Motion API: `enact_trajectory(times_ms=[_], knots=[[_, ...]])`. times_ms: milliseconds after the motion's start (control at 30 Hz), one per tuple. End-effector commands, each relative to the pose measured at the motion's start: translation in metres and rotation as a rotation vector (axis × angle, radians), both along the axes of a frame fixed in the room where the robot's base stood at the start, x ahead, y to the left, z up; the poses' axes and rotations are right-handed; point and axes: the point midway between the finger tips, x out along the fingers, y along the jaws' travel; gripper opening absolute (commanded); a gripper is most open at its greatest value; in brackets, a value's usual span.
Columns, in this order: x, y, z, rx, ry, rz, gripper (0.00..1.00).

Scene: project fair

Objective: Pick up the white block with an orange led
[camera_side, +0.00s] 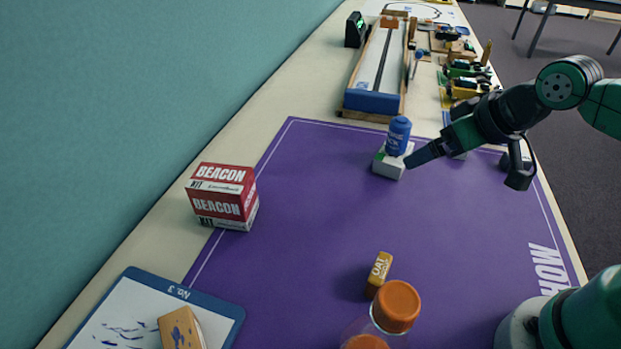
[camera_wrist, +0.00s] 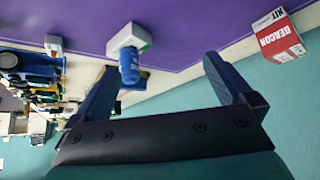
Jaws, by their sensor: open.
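A white block (camera_side: 388,166) stands on the purple mat with a blue bottle (camera_side: 399,137) on top; its visible light looks green. This block also shows in the wrist view (camera_wrist: 125,36), under the bottle (camera_wrist: 129,68). A second white block (camera_side: 460,155) is mostly hidden behind my gripper in the side view. It shows small in the wrist view (camera_wrist: 53,40), and I cannot make out its light's colour. My gripper (camera_side: 470,168) is open and empty, its fingers spread above the mat at the right. The fingers also show in the wrist view (camera_wrist: 158,75).
A red and white BEACON box (camera_side: 222,195) stands at the mat's left edge. A small yellow OAT box (camera_side: 379,270) and an orange-capped jar (camera_side: 398,306) are in front. A blue-ended wooden track (camera_side: 372,102) lies behind. The mat's middle (camera_side: 320,220) is clear.

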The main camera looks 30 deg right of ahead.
Motion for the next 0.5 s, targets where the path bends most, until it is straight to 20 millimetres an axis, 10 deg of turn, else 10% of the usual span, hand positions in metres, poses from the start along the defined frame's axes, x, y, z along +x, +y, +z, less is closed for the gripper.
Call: enact_trajectory(times_ms=[500], knots=[[0.0072,-0.0058,0.0048,0.06,0.032,-0.072,1.0]])
